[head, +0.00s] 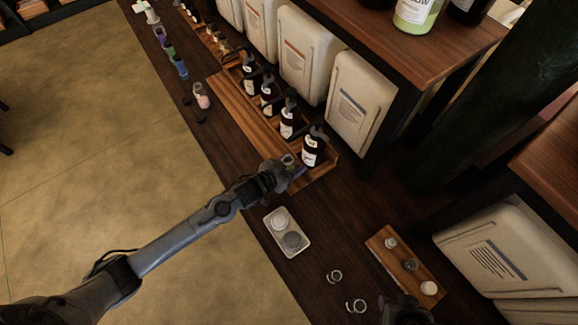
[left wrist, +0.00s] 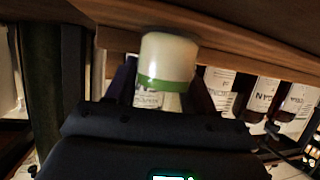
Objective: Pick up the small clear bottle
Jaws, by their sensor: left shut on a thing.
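My left gripper (head: 290,168) is shut on a small bottle (left wrist: 166,75) with a pale top, a green band and a printed white label. In the head view the gripper is beside the front end of the wooden rack, and only a small greenish bit of the bottle shows. A dark shape at the bottom edge, likely my right gripper (head: 405,312), is partly cut off, and its fingers cannot be made out.
Dark pump bottles (head: 311,152) with white labels stand in the wooden rack (head: 240,110), close to my left gripper. White jugs (head: 360,103) line the back. A white tray (head: 287,232) with two round items, metal rings (head: 334,276) and a wooden board (head: 404,264) lie in front.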

